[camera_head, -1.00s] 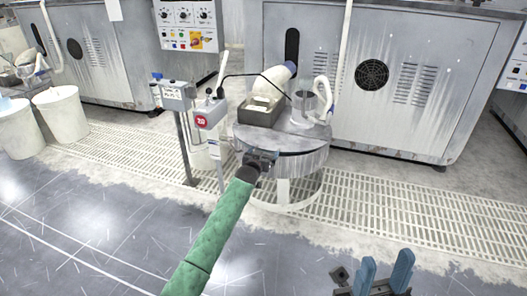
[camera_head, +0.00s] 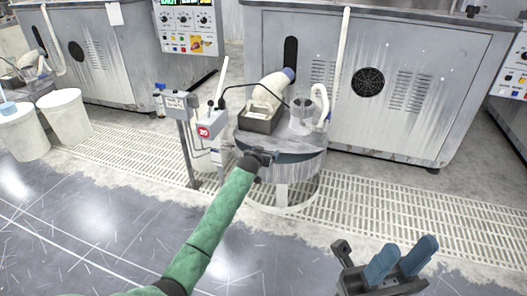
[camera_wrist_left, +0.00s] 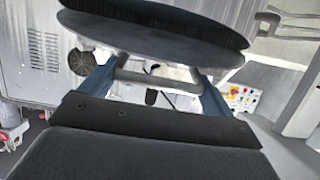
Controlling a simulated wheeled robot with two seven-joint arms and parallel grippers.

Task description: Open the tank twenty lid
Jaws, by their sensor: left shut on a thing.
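Tank twenty (camera_head: 305,166) is a round grey tank beside a post sign with a red "20" label (camera_head: 204,132). Its grey lid (camera_head: 283,144) is on top, with a dark gap showing below its front edge. My left gripper (camera_head: 261,157) is at the lid's front edge. In the left wrist view its two blue fingers (camera_wrist_left: 150,88) are shut on the lid's handle bar (camera_wrist_left: 155,80), with the lid's disc (camera_wrist_left: 150,45) behind it. My right gripper (camera_head: 405,253) is open and empty at lower right, apart from the tank.
A grey machine (camera_head: 420,110) stands behind. White buckets (camera_head: 64,116) stand at left. The floor in front is clear.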

